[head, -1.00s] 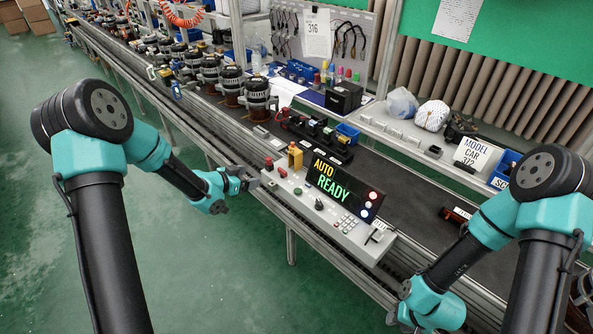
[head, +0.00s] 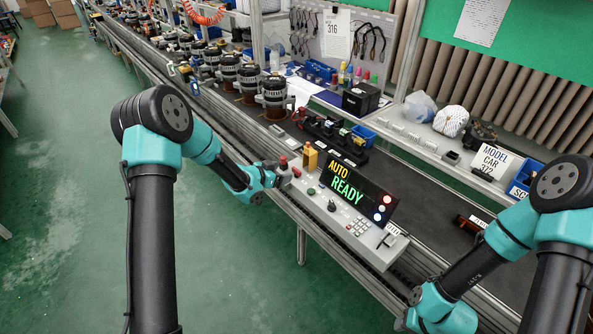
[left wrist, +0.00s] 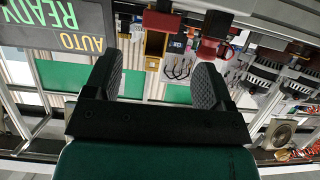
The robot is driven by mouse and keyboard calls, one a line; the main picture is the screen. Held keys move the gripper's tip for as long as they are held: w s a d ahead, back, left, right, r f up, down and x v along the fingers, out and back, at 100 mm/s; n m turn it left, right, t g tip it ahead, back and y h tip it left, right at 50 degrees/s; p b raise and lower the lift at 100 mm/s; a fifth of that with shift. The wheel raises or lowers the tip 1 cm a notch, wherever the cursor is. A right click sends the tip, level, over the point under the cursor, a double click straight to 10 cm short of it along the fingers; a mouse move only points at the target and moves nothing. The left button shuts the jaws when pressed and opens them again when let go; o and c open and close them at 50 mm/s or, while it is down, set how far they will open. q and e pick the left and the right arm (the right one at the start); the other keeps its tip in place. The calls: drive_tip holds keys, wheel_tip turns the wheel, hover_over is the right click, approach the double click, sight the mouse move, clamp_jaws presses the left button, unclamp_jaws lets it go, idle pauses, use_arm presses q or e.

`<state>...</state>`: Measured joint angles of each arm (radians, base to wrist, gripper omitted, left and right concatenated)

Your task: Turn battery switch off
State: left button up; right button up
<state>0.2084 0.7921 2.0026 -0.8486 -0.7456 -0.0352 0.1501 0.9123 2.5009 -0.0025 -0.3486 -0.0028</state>
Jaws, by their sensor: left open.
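The control panel (head: 345,221) runs along the line's near edge, with a lit AUTO READY display (head: 350,190). At its left end are a red knob (head: 283,160), a second red knob (head: 296,173) and a yellow box (head: 310,157). Which one is the battery switch, I cannot tell. My left gripper (head: 284,175) is beside the red knobs, partly hidden by its wrist. In the left wrist view my open fingers (left wrist: 157,78) stand wide apart with nothing between them. The yellow box (left wrist: 155,44) and red parts (left wrist: 215,27) show beyond the fingertips.
Alternators (head: 274,97) stand on the conveyor at the back left. A black fixture (head: 333,131) lies behind the panel. A sign reading MODEL CAR 372 (head: 488,160) stands on the right shelf.

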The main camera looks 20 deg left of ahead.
sight(296, 170)
use_arm(q)
drive_tip(key=x, duration=0.8)
drive_tip(key=shift+w+d+f, duration=0.15)
drive_tip(key=shift+w, duration=0.1)
drive_tip(key=c, duration=0.9)
